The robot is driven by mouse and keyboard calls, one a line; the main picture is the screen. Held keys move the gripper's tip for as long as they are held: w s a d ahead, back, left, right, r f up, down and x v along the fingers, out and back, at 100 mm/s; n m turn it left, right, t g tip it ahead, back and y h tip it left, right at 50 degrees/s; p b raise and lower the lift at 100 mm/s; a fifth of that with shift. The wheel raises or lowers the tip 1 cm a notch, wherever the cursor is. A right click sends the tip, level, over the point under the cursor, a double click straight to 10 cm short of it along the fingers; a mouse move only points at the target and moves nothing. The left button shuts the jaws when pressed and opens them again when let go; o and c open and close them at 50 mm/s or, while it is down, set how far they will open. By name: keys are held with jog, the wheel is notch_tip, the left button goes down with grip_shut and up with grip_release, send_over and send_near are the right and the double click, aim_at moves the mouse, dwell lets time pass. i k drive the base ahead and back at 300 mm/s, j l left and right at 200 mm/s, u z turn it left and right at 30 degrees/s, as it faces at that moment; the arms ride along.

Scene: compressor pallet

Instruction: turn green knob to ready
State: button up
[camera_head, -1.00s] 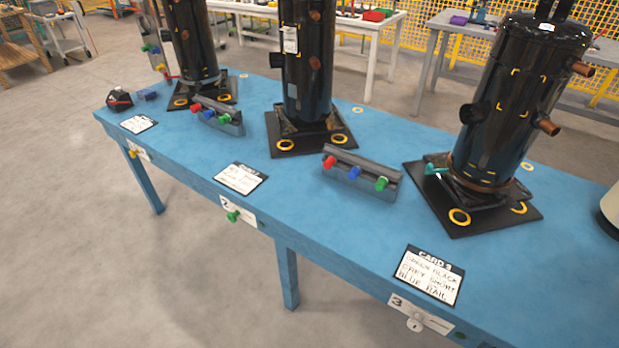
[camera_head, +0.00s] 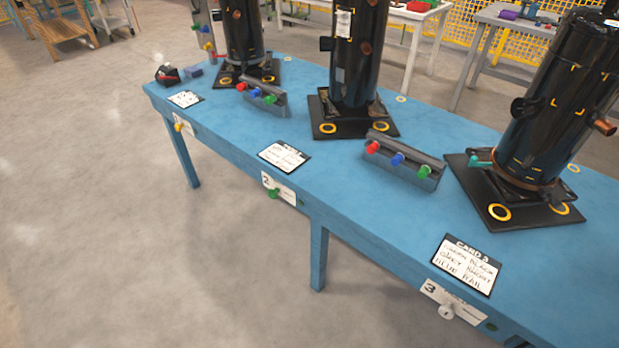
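A green knob (camera_head: 273,193) sits on a white label plate (camera_head: 281,189) marked 2, on the front edge of the blue table (camera_head: 345,214). The plate's small markings are too small to read, so I cannot tell which setting the knob points to. A yellow knob (camera_head: 178,127) is on the front edge further left, and a whitish knob (camera_head: 446,311) is on the plate marked 3 at the right. My gripper is not in view.
Black cylinders (camera_head: 357,55) stand on dark base plates on the table. Grey rails (camera_head: 403,172) with red, blue and green pieces stand between them. Cards lie near the front edge, including card 3 (camera_head: 467,265). Bare floor (camera_head: 140,250) lies open in front of the table.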

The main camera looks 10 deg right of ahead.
aim_at(272, 193)
jog(key=i+j, duration=0.2)
jog(key=j, duration=0.2)
jog(key=i+j, duration=0.2)
jog(key=j, duration=0.25)
jog(key=i+j+u, duration=0.1)
jog(key=j, duration=0.3)
jog(key=i+j, duration=0.55)
jog(key=j, duration=0.3)
